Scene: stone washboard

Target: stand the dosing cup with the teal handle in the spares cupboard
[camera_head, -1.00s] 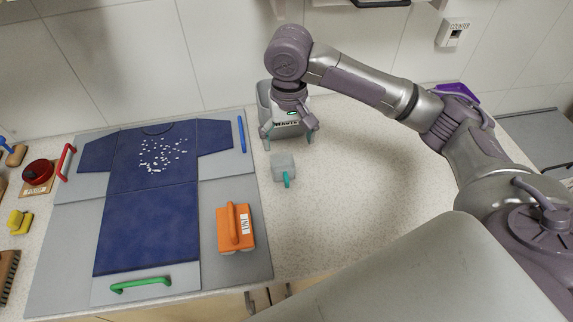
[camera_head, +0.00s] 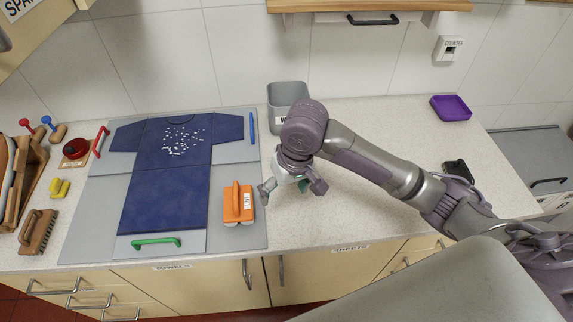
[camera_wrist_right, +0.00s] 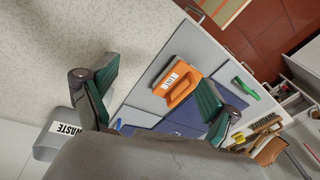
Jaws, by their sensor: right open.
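The dosing cup is mostly hidden behind my right gripper (camera_head: 292,190) in the head view. My right gripper is open over the counter, just right of the grey board. In the right wrist view its two fingers (camera_wrist_right: 158,100) stand wide apart, and I cannot make out the cup there. A cupboard (camera_head: 42,32) at the top left carries a partly cut-off label starting "SPA"; its inside is not visible. My left gripper is not in view.
A grey waste bin (camera_head: 288,95) stands behind my right gripper. An orange handled block (camera_head: 239,205) and a blue shirt (camera_head: 165,190) lie on the grey board (camera_head: 100,215). A purple tray (camera_head: 451,108) sits at the back right. The counter between is mostly clear.

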